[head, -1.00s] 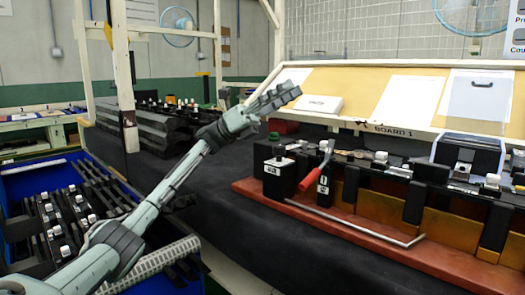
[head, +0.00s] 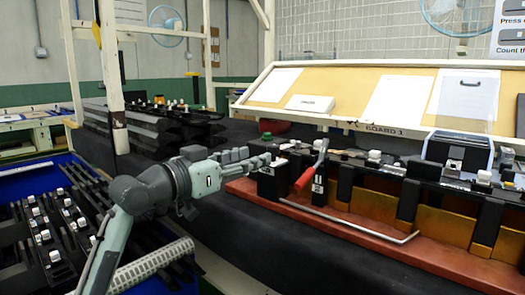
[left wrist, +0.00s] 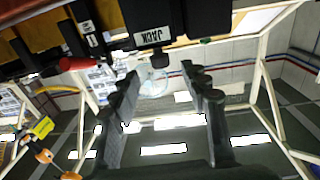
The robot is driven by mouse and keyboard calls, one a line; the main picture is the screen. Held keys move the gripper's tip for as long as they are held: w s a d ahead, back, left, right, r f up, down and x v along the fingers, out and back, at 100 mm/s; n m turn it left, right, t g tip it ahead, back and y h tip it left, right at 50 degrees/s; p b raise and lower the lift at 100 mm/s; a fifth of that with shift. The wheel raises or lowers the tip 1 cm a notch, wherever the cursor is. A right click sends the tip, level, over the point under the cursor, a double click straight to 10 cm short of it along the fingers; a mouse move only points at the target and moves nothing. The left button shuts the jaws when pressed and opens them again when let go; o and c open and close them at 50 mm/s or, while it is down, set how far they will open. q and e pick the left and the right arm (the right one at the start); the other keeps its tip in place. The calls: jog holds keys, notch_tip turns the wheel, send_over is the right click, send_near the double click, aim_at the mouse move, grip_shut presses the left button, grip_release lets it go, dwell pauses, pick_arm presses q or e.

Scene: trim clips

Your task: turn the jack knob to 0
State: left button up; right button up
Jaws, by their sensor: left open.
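The jack (head: 270,184) is a black box at the left end of the red base. In the left wrist view its box (left wrist: 150,14), labelled JACK, is at the top, appearing upside down. A small dark stub (left wrist: 158,58), which may be the knob, sticks out from the box's edge; I cannot read its setting. My left gripper (head: 268,160) is at the jack's top in the head view, partly covering it. In the left wrist view the fingers (left wrist: 165,78) are apart with nothing held between them. Contact cannot be told. My right gripper is not in view.
A red-handled lever (head: 305,178) stands just right of the jack. The red base (head: 350,232) carries a long row of black and orange fixtures and a bent metal rod (head: 350,224). A blue bin (head: 20,180) with black parts is at the left.

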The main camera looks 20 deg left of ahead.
aim_at(269, 151)
pick_arm(q)
jog(key=p+x, duration=0.1)
jog(key=x, duration=0.5)
jog(key=shift+w+d, duration=0.35)
jog(key=shift+w, duration=0.4)
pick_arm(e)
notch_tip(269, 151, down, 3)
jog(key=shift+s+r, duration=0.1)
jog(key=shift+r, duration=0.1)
pick_arm(q)
grip_shut()
jog(key=shift+f, duration=0.1)
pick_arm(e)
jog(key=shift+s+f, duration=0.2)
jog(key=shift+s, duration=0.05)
